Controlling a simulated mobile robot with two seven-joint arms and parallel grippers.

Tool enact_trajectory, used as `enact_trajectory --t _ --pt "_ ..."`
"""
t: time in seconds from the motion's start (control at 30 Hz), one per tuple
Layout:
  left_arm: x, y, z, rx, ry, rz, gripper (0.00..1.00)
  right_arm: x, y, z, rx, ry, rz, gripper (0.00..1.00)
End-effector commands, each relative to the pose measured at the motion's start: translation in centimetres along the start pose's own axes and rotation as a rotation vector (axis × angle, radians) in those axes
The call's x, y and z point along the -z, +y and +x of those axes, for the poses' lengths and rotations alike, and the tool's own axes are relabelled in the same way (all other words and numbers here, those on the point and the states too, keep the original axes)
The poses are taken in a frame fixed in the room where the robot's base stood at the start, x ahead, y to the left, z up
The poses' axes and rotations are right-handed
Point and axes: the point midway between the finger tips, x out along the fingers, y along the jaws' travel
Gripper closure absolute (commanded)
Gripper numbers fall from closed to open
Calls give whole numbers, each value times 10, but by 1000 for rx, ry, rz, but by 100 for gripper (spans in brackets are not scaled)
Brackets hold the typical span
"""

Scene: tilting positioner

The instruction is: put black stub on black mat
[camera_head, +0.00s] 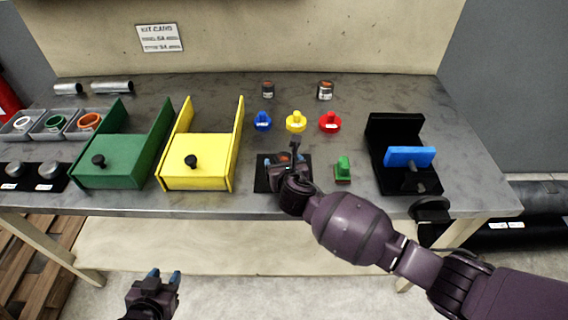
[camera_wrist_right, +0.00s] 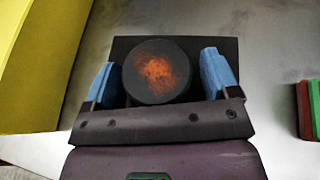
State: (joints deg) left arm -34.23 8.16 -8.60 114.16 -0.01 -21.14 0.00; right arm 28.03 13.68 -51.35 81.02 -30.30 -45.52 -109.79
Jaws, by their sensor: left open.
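The black stub, a round dark piece with a rusty orange patch on top (camera_wrist_right: 157,70), shows in the right wrist view over the black mat (camera_wrist_right: 222,46). The mat also shows in the head view (camera_head: 261,180), lying on the bench right of the yellow box. My right gripper (camera_head: 287,160) is low over the mat, its blue fingers (camera_wrist_right: 162,80) on either side of the stub. A narrow gap shows between the stub and the right-hand finger. The stub's lower part is hidden. My left gripper (camera_head: 163,280) is open and empty in front of the bench.
A yellow box (camera_head: 198,178) stands left of the mat, with a green box (camera_head: 112,175) beyond. A green block on a red base (camera_head: 343,169) and a black fixture with a blue plate (camera_head: 409,157) stand right. Blue (camera_head: 263,121), yellow (camera_head: 296,121) and red (camera_head: 330,122) knobbed pieces stand behind.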

Motion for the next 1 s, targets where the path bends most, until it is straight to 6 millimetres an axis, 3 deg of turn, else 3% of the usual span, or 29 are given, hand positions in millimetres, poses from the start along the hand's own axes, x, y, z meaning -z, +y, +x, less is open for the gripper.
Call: enact_trajectory --t 0.33,0.47,1.0 --pt "-2 0 -2 1 -6 0 57 -4 0 -1 0 0 0 17" --pt "-3 -1 -3 1 -10 -1 57 -3 0 -11 -1 0 -1 17" --pt "2 -2 -7 2 -13 -1 57 -2 0 -95 -2 0 0 17"
